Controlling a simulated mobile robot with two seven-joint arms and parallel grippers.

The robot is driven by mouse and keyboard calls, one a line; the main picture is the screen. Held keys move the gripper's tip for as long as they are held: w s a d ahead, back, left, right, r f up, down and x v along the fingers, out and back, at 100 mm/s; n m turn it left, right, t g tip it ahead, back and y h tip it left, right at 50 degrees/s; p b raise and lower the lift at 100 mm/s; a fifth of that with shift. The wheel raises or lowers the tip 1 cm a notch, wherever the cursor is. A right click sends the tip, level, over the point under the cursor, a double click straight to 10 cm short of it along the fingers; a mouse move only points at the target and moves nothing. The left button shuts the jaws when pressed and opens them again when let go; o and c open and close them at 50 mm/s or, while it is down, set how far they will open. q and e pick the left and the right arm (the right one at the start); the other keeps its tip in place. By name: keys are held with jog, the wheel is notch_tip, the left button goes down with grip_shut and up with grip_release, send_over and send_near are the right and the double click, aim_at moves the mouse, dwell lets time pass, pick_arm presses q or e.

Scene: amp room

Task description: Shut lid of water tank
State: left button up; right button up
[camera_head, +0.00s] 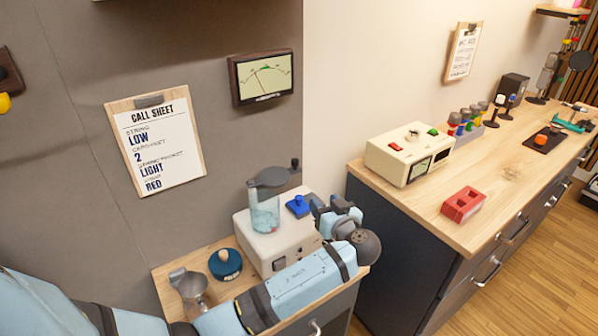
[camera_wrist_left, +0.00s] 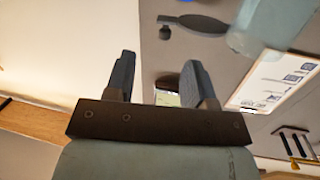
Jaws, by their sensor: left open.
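The water tank (camera_head: 265,216) is a clear bluish container on the white machine (camera_head: 280,243) in the head view. Its dark grey lid (camera_head: 270,178) stands raised and tilted above the tank's mouth, with a knob at its right end. In the left wrist view the lid (camera_wrist_left: 200,23) and the tank (camera_wrist_left: 268,22) show near the top edge. My left gripper (camera_head: 327,207) is at the right of the tank, beyond the blue knob. In the wrist view its two fingers (camera_wrist_left: 160,82) are apart with nothing between them. My right gripper is not in view.
A blue knob (camera_head: 298,206) tops the machine. A round blue-topped item (camera_head: 225,264) and a metal cup (camera_head: 193,288) stand at its left. A wall meter (camera_head: 262,77) and call sheet (camera_head: 157,140) hang behind. The wooden counter (camera_head: 500,172) at right holds several devices.

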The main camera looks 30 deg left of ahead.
aim_at(297, 164)
pick_arm(q)
jog(key=w+a+r+p, duration=0.1)
jog(key=w+a, duration=0.1)
jog(key=a, duration=0.2)
jog(key=w+a+r+n+y, duration=0.1)
jog(key=w+a, duration=0.1)
jog(key=a, duration=0.1)
jog(key=w+a+r+n+g+y+p, duration=0.1)
jog(key=w+a, duration=0.1)
jog(key=a, duration=0.2)
jog(key=shift+w+a+r+p, duration=0.15)
jog(key=shift+a+r+p, duration=0.1)
jog(key=shift+a+p, duration=0.1)
jog(key=shift+w+a+f, duration=0.15)
jog(key=shift+w+a, duration=0.15)
jog(key=shift+a, duration=0.25)
grip_shut()
